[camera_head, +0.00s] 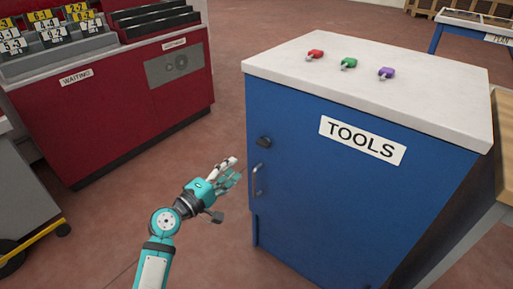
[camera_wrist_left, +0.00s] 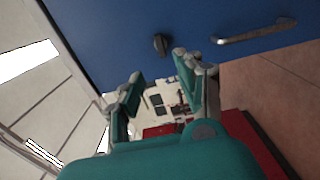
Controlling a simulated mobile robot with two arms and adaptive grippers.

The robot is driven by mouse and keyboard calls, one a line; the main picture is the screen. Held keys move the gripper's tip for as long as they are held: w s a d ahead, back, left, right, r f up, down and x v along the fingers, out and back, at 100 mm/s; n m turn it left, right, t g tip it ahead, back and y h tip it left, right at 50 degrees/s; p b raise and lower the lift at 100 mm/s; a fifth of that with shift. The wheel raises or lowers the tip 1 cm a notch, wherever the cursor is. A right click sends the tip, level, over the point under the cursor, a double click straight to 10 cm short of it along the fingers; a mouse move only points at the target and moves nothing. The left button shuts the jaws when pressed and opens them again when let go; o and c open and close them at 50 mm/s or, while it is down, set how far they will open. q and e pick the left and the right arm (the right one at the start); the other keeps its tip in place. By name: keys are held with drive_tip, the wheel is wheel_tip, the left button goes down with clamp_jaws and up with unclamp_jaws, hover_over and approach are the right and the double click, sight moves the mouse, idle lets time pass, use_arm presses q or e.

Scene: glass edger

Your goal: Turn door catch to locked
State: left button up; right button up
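The door catch (camera_head: 263,142) is a small dark knob near the upper left edge of the front of the blue cabinet (camera_head: 345,200). It also shows in the left wrist view (camera_wrist_left: 161,44), just beyond my fingertips. A metal door handle (camera_head: 257,181) sits below the catch. My left gripper (camera_head: 229,168), teal and grey, is to the left of the handle and a little below the catch in the head view. In the left wrist view its fingers (camera_wrist_left: 158,68) are spread with nothing between them. My right gripper is not in view.
The cabinet has a white top with red (camera_head: 315,54), green (camera_head: 349,63) and purple (camera_head: 386,73) items on it and a TOOLS label (camera_head: 362,140). A red WAITING rack (camera_head: 130,95) stands at the left. Reddish floor between them is clear.

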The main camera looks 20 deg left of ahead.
sight(261, 145)
use_arm(q)
drive_tip(key=x, duration=1.1)
drive_tip(key=shift+w+f+b, duration=0.15)
drive_tip(key=shift+w+b, duration=0.2)
drive_tip(key=shift+b, duration=0.05)
drive_tip(key=shift+w+d, duration=0.25)
drive_tip(key=shift+w, duration=0.2)
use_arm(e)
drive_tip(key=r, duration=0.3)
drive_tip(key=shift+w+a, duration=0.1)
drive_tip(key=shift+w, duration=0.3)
use_arm(q)
clamp_jaws()
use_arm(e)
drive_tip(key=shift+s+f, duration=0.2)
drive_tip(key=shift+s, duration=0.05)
